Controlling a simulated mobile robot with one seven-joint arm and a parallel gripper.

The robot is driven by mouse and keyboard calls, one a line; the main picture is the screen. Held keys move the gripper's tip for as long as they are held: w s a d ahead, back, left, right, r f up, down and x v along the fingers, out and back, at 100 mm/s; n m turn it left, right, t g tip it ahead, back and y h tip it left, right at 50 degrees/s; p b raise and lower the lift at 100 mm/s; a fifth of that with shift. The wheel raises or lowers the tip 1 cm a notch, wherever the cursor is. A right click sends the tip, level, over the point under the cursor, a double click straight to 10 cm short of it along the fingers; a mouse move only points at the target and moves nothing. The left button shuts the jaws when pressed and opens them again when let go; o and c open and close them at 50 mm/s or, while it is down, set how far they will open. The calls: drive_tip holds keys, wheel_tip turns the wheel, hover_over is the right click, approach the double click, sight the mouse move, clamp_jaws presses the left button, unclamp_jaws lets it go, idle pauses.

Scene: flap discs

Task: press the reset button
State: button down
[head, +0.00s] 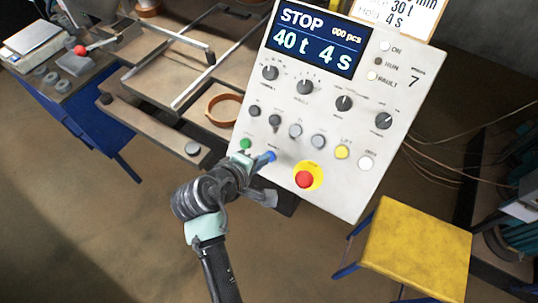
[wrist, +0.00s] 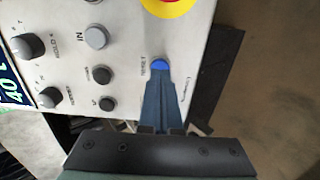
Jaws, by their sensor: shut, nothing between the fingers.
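The reset button is a small blue round button (wrist: 160,64) near the panel's lower edge in the wrist view, with a label reading RESET beside it. It also shows as a blue spot in the head view (head: 271,156). My gripper (wrist: 160,80) is shut, its two fingers together and empty. The fingertips lie right at the button and cover part of its edge. I cannot tell whether they touch it or whether it is pushed in. In the head view my gripper (head: 261,159) reaches the lower left part of the control panel (head: 345,190).
A red emergency button on a yellow disc (head: 305,179) sits to the right of the reset button. A green button (head: 245,144) is to its left, with several knobs and buttons above. The screen (head: 318,38) reads STOP. A yellow stool (head: 417,250) stands at lower right.

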drive_tip(key=shift+x, duration=0.75)
idle(0.5)
drive_tip(key=shift+s+a+r+p, duration=0.35)
drive_tip(key=shift+r+p, duration=0.25)
drive_tip(key=shift+p, duration=0.1)
drive_tip(key=p+v, duration=0.5)
drive_tip(key=v, duration=0.1)
drive_tip(key=shift+s, duration=0.25)
drive_tip(key=shift+a, duration=0.1)
